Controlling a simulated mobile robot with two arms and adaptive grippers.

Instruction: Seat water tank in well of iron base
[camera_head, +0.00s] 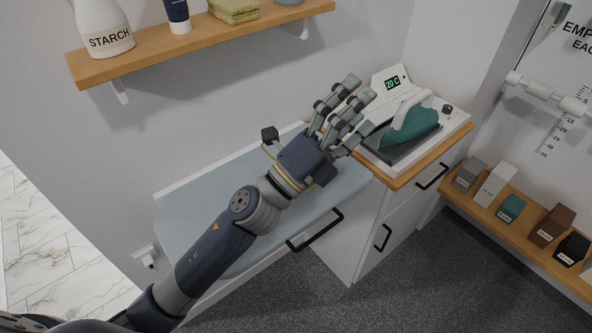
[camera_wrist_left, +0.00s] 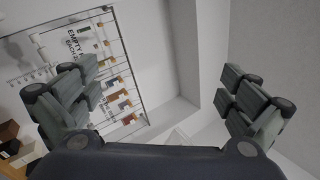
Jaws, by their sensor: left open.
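The iron base (camera_head: 455,119) is a white station with a "20 C" display, at the right end of the counter in the head view. A teal and white iron (camera_head: 412,126) rests on its dark plate. My left gripper (camera_head: 353,98) is just left of the base, over the counter's left part, fingers pointing up and right. In the left wrist view its fingers (camera_wrist_left: 160,88) are spread wide with nothing between them. I cannot make out the water tank or the well; the gripper hides part of the base's left side. My right gripper is not in view.
A pale blue ironing surface (camera_head: 220,205) lies below my left arm. A wall shelf (camera_head: 190,45) above holds a starch bottle (camera_head: 103,28) and folded cloths (camera_head: 234,10). A lower right shelf (camera_head: 520,240) holds several small boxes. Drawer handles protrude in front.

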